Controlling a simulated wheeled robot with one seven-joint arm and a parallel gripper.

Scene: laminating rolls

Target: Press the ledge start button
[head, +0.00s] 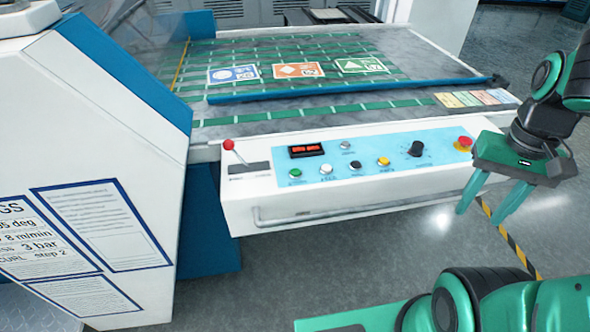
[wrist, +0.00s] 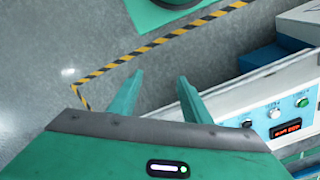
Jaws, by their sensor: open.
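The ledge panel (head: 345,180) is a white box with a light-blue face on the front of the machine. A green button (head: 295,174) sits at the face's lower left and also shows in the wrist view (wrist: 302,102); its label is too small to read. A white button (head: 327,170), black button (head: 354,166) and yellow button (head: 383,161) follow to its right. My gripper (head: 480,214) is open and empty, off the panel's right end and apart from it. In the wrist view its fingertips (wrist: 160,78) are over bare floor.
A black knob (head: 416,148) and red mushroom button (head: 463,143) are at the panel's right. A red-tipped lever (head: 228,144) is at the left, beside the white cabinet (head: 80,160). A display (head: 306,151) is lit. A rail (head: 330,207) runs below. Floor in front is clear.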

